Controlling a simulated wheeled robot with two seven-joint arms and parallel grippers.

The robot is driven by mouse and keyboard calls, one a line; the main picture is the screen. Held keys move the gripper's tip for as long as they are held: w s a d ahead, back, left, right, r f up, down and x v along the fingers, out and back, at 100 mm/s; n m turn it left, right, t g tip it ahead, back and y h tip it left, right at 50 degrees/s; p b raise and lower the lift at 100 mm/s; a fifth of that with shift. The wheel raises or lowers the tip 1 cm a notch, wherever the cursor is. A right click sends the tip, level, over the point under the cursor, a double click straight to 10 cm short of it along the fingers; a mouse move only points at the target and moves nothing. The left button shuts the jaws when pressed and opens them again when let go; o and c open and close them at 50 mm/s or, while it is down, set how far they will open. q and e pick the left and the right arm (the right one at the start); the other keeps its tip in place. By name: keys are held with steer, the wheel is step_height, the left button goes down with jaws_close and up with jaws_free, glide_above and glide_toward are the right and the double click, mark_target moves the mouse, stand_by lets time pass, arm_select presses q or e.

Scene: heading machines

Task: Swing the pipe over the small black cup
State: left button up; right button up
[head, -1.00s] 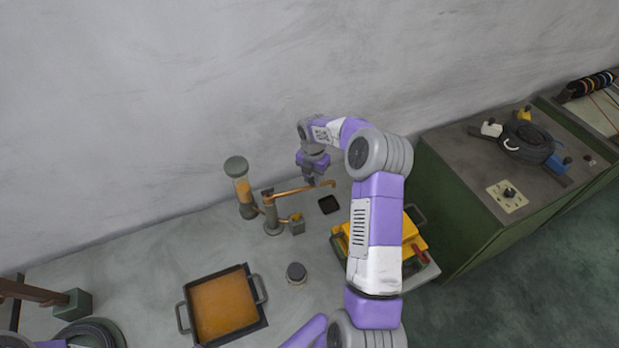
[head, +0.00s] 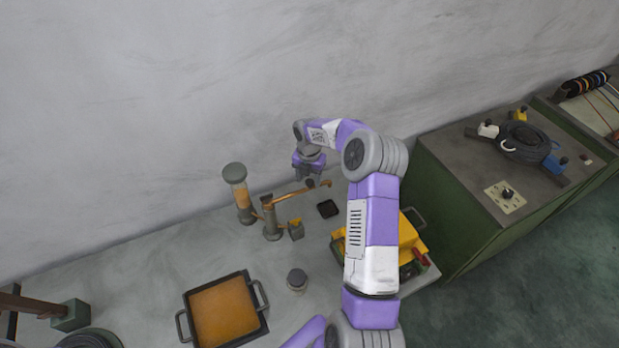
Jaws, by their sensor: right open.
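The copper pipe (head: 291,193) reaches right from the top of a grey post (head: 270,218), its hooked end near a small black square dish (head: 327,209). My right gripper (head: 309,180) is open at the pipe's far end, on its wall side; whether it touches the pipe I cannot tell. A small dark round cup (head: 297,280) stands on the bench, nearer to me than the post and apart from the pipe. My left gripper is not in view.
A glass cylinder of orange liquid (head: 239,190) stands left of the post. A tray of orange liquid (head: 224,308) lies at the front. A yellow box (head: 411,236) sits behind my right arm. A green cabinet (head: 455,215) stands at right. The wall is close behind.

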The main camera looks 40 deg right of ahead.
steer(key=shift+s, duration=0.1)
step_height(320, 180, up, 8)
steer(key=shift+f+b, duration=0.2)
steer(key=shift+b, duration=0.25)
stand_by(0.6)
